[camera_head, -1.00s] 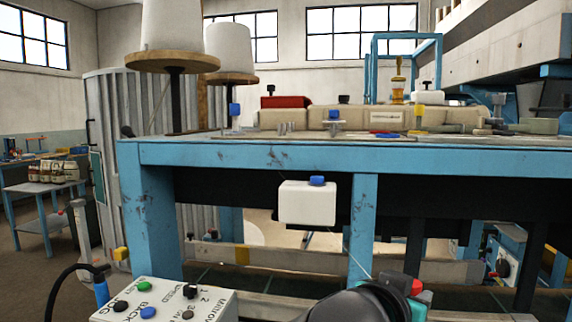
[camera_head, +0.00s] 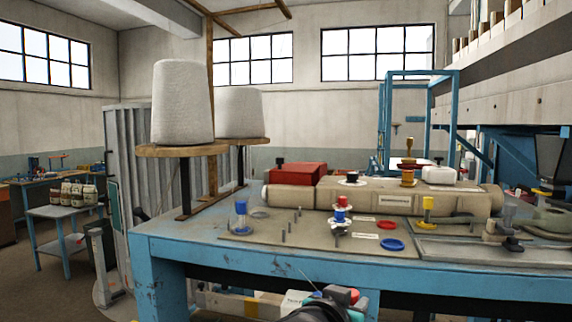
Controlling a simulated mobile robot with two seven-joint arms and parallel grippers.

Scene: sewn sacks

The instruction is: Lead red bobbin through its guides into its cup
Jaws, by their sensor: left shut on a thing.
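My left gripper (camera_head: 335,300) shows at the bottom edge, in front of the blue table frame. It is shut on a small red piece that appears to be the red bobbin (camera_head: 353,295); jaws and arm hide much of it. A thin thread shows just left of it. On the table top above stand several thin metal pegs (camera_head: 294,226), a red-capped piece (camera_head: 342,201) behind a blue-capped one (camera_head: 340,216), and a red ring (camera_head: 371,233) near a blue ring (camera_head: 391,245). I cannot tell which is the bobbin's cup. My right gripper is not in view.
A clear vessel with a blue top (camera_head: 241,217) stands at the table's left. Two white yarn cones (camera_head: 182,105) stand behind it on wooden discs. A long beige housing (camera_head: 390,197) closes off the back. The blue front edge (camera_head: 250,262) lies between gripper and table top.

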